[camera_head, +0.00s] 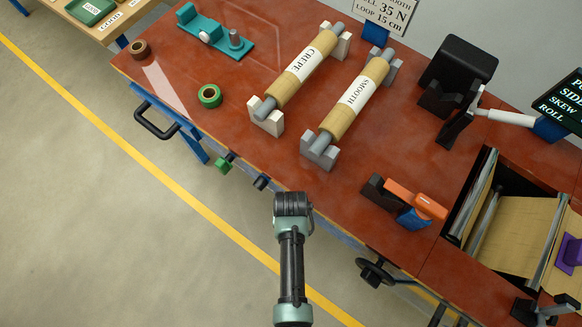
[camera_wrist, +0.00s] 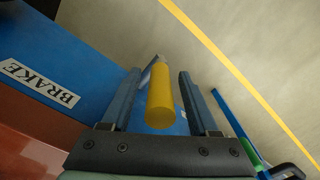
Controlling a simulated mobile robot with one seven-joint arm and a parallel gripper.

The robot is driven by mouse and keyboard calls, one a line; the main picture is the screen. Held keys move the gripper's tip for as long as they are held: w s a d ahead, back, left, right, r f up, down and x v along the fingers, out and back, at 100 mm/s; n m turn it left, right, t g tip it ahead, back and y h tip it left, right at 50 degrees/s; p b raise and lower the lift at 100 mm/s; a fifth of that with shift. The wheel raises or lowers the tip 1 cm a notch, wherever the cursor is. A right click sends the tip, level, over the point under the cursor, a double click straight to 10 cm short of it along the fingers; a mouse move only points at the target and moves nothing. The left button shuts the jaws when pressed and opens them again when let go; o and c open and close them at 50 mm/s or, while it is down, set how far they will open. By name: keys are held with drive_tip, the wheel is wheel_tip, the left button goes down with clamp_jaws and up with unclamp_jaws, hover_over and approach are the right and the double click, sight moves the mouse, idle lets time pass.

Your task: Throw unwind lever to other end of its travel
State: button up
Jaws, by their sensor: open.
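A yellow cylindrical handle (camera_wrist: 160,95) on a thin grey shaft shows in the wrist view, in front of a blue panel. A white label reading BRAKE (camera_wrist: 40,82) is on the panel to its left. I see no label naming the unwind lever, so I cannot tell for sure that this handle is it. My gripper (camera_wrist: 167,78) is open, with one finger on each side of the handle; I cannot tell if either touches it. In the head view my arm reaches toward the table's front edge, and its gripper and the yellow handle are hidden.
The red table (camera_head: 220,130) carries a CREPE roll (camera_head: 300,72), a SMOOTH roll (camera_head: 355,95) and an orange-and-blue tool (camera_head: 415,205). A green knob (camera_head: 223,165), a black handle (camera_head: 155,122) and a handwheel (camera_head: 375,272) stick out at the front. The floor (camera_head: 90,220) is clear.

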clamp_jaws()
idle(1.4)
